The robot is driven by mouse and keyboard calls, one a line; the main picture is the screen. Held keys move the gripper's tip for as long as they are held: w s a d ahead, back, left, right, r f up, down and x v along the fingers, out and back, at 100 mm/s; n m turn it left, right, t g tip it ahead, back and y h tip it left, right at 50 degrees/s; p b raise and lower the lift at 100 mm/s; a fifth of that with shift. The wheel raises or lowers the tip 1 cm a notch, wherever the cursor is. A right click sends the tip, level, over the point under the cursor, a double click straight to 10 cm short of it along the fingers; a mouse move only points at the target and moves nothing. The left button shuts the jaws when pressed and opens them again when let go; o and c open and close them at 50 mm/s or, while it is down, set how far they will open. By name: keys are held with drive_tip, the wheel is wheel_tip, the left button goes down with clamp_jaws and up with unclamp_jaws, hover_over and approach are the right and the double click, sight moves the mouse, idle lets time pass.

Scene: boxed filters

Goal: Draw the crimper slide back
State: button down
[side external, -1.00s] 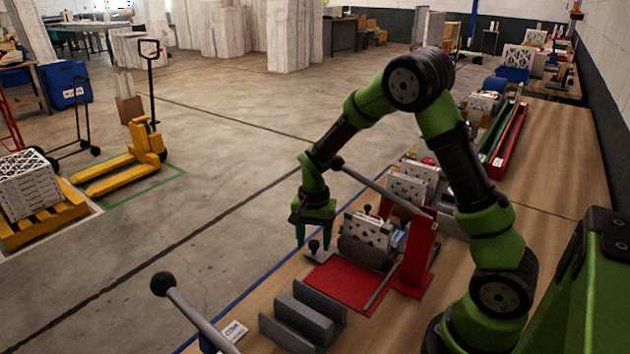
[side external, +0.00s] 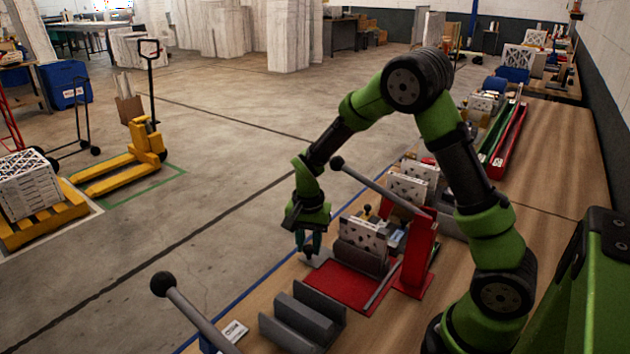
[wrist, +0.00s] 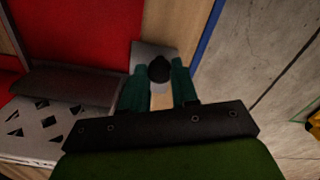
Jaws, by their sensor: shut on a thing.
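The crimper has a red base plate (side external: 345,288) and a red upright (side external: 416,255) with a long grey lever (side external: 385,188) ending in a black ball. A grey slide plate (wrist: 147,52) with a black knob (wrist: 159,69) lies at the edge of the red base. My gripper (side external: 309,247) is down over the slide's knob, with its two teal fingers shut on either side of it. In the side view the fingers mostly hide the knob. A white filter (side external: 363,232) with a perforated face stands in a grey holder beside the slide; the wrist view shows its face at lower left.
A grey slotted block (side external: 303,315) stands in front of the red base. Another ball-ended lever (side external: 190,310) rises at the near edge, by a small white label card (side external: 234,331). More boxed filters (side external: 407,188) stand behind.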

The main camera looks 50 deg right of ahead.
drive_tip(key=a, duration=0.8)
drive_tip(key=shift+a, duration=0.35)
drive_tip(key=c, duration=0.8)
unclamp_jaws()
drive_tip(key=shift+c, duration=0.2)
drive_tip(key=shift+d, duration=0.1)
drive_tip(key=shift+r, duration=0.2)
wheel_tip(320, 180, up, 17)
drive_tip(key=shift+f, duration=0.2)
